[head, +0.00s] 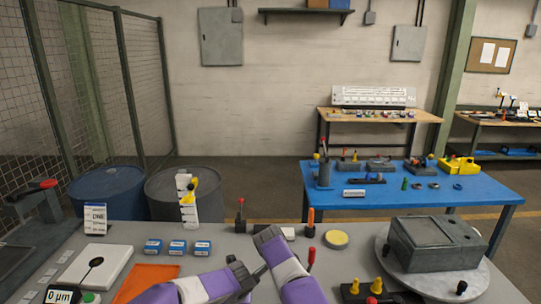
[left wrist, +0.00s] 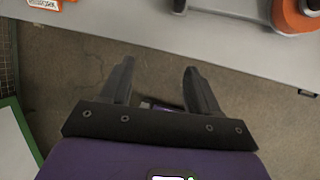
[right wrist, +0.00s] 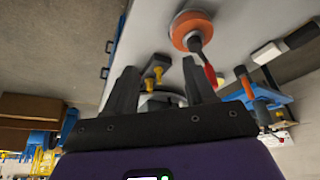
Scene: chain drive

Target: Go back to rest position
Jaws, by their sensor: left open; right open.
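My left gripper (left wrist: 158,72) is open, with nothing between its fingers. In the left wrist view bare floor lies beyond the fingers, and the grey bench edge (left wrist: 215,42) crosses the top. My right gripper (right wrist: 158,70) is open and empty. In the right wrist view a round orange disc (right wrist: 190,29) on the bench and two yellow pegs (right wrist: 156,70) appear beyond its fingers. In the head view my purple and white arms are folded low at the front middle of the bench (head: 222,238); I cannot make out the fingertips there.
A grey box (head: 435,243) sits on a round plate at the right of the bench. Blue small boxes (head: 175,247), an orange mat (head: 147,280) and a white pad (head: 98,266) lie at the left. A blue table (head: 450,190) stands behind. Wire fencing (head: 90,90) is at the left.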

